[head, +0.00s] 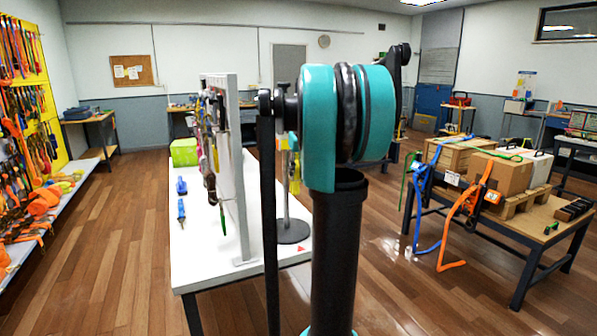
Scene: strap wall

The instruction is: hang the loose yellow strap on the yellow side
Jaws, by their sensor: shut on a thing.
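A white upright rack panel (235,160) stands on the white table (200,262), seen nearly edge-on. Several straps and buckles (209,140) hang on its left face. A narrow yellow piece (295,172), perhaps a strap, shows upright beside a thin stand with a round grey base (292,231), just right of the panel. Whether it hangs, is held or is loose I cannot tell. My own arm covers the middle of the view. My gripper is not to be made out. No side of the panel shows a clear yellow marking.
A lime green bin (184,152) and blue buckles (181,187) are on the white table. A yellow wall rack (56,70) with many straps is at the left. A table (545,234) with boxes and orange and blue straps is at the right. The left floor is clear.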

